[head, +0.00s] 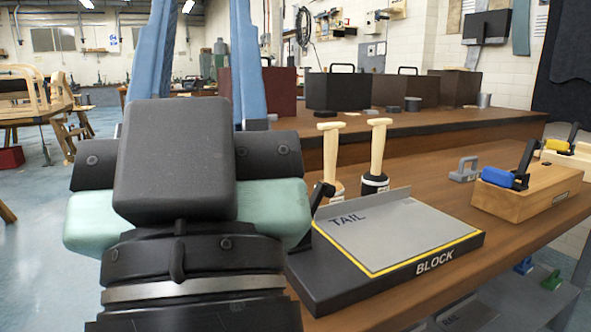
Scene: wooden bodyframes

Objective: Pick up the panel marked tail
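The panel marked tail (392,233) is a flat grey sheet with the word TAIL at its upper left. It lies on a dark block (345,282) labelled BLOCK, on the brown workbench in the lower right middle. A yellow line runs along its front and left edges, and an upright grey flange stands along its back edge. My arm fills the left foreground and covers the block's left side. I cannot make out my gripper's fingers in this view.
Two pale wooden handles (378,148) with dark bases stand just behind the panel. A black lever (320,194) stands at its left corner. A wooden clamp block (530,190) and a small grey bracket (464,170) are to the right.

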